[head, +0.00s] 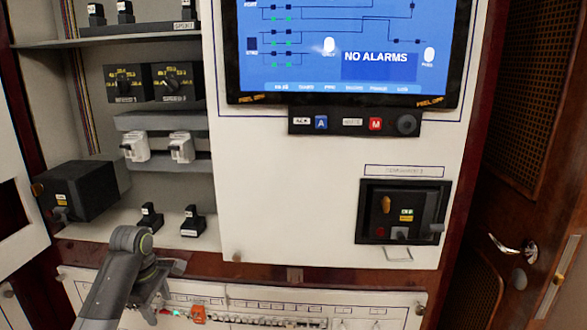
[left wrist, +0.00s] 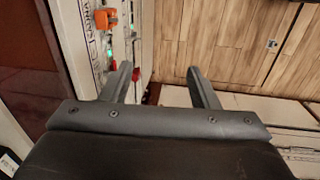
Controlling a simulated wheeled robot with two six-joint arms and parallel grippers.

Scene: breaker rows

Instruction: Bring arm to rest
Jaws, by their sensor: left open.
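My left arm (head: 112,285) comes in from the lower left in the head view and bends at a grey joint. My left gripper (head: 152,302) points down in front of the lower breaker strip, partly hidden by my own wrist. In the left wrist view the gripper (left wrist: 160,76) has its two fingers spread, with nothing between them. An orange piece (left wrist: 106,19) on the panel lies beyond the left finger, apart from it. My right gripper is in neither view.
The lower breaker strip (head: 345,310) runs below the white cabinet panel (head: 290,190). A black breaker box (head: 80,191) juts out at left. A screen (head: 345,45) reads "NO ALARMS". A dark door with a handle (head: 513,246) stands at right. Wooden floor (left wrist: 225,40) shows beyond the fingers.

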